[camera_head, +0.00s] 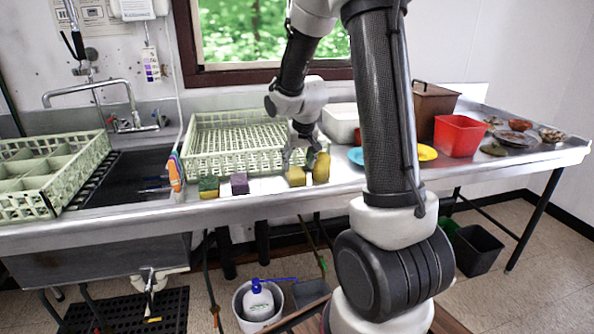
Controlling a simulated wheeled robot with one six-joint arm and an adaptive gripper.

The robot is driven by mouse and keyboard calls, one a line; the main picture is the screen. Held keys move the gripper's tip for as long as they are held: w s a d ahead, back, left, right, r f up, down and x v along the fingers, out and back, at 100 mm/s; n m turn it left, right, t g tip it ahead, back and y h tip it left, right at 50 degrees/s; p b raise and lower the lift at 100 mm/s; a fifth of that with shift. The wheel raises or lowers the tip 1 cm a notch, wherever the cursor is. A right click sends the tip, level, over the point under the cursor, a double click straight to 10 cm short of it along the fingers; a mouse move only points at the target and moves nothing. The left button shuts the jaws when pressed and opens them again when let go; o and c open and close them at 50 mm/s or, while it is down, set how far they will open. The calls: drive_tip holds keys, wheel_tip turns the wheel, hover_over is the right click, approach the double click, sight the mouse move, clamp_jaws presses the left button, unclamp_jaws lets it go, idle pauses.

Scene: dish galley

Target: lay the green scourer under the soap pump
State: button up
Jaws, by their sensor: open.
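The green scourer (208,187) is a small dark green block with a yellowish part, on the steel counter's front edge, left of the other sponges. A white bottle with a blue pump-like top (258,301) stands in a pale bucket on the floor; a labelled bottle (151,65) also hangs on the wall. I cannot tell for sure which is the soap pump. My gripper (300,161) is open, pointing down just above or behind a yellow block (296,177) and a taller mustard-yellow item (321,168), well right of the scourer. Contact with them is unclear.
A purple block (239,184) sits right of the scourer, and an orange-handled brush (175,172) left. A green dish rack (235,124) stands behind. The sink (125,181) is left, with another rack (30,205) beside it. A red bin (459,136) stands right.

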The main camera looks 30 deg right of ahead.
drive_tip(key=s+a+r+n, duration=0.1)
drive_tip(key=s+a+r, duration=0.3)
drive_tip(key=s+r, duration=1.05)
drive_tip(key=s+a+n+y, duration=0.1)
drive_tip(key=s+a+n, duration=0.1)
drive_tip(key=s, duration=1.2)
drive_tip(key=shift+a+r, duration=0.2)
drive_tip(key=shift+a, duration=0.45)
